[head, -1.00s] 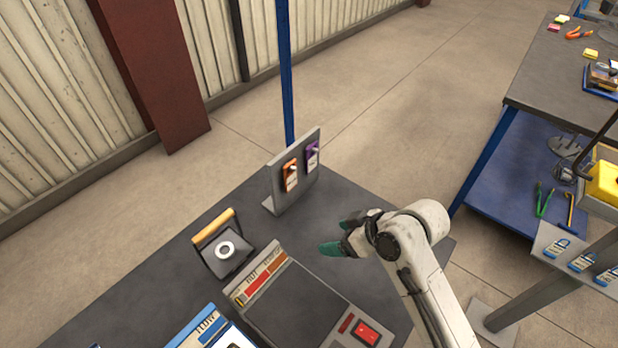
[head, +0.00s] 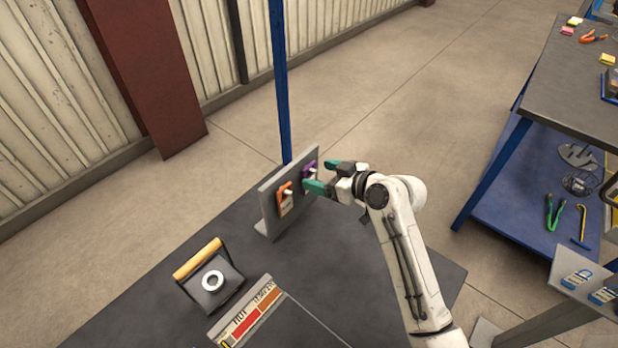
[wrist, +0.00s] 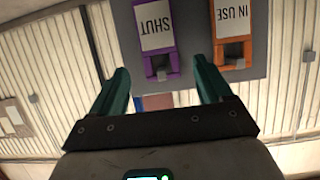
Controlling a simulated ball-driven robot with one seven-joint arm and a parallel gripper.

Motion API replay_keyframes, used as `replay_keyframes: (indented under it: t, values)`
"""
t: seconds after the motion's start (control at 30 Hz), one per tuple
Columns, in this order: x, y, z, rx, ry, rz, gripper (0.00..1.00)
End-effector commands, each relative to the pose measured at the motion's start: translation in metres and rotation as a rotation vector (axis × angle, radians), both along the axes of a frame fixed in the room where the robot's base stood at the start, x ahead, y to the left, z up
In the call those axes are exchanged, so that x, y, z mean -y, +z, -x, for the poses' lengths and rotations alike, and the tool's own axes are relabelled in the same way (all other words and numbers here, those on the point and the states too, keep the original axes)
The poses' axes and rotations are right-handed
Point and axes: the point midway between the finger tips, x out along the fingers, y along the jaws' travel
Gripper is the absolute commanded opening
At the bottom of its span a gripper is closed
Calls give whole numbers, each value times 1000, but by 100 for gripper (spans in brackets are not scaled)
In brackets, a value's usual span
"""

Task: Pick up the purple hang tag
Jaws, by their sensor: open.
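The purple hang tag (head: 309,170) hangs on a peg of the upright grey board (head: 266,207). In the head view it is partly hidden by my gripper. In the wrist view the purple tag (wrist: 140,59) shows upside down with a white "SHUT" label, ahead of the fingers and between their lines. The orange hang tag (head: 285,201) hangs beside it, and its "IN USE" label shows in the wrist view (wrist: 233,40). My gripper (head: 329,178) is open and empty, its teal fingers (wrist: 168,88) pointing at the board, close to the purple tag.
The grey board stands at the dark table's (head: 345,265) far edge, by a blue post (head: 280,90). A wooden-handled black device (head: 210,280) and a red-labelled panel (head: 250,312) are nearer. Another workbench (head: 570,80) is at right.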

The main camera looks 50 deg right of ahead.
Motion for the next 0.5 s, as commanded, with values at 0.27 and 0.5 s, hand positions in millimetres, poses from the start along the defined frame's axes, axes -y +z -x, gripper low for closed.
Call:
replay_keyframes:
  t: [0.27,0.5]
  values:
    - [-1,-9,-24,0,0,0,79]
    - [-1,-10,-24,0,0,0,75]
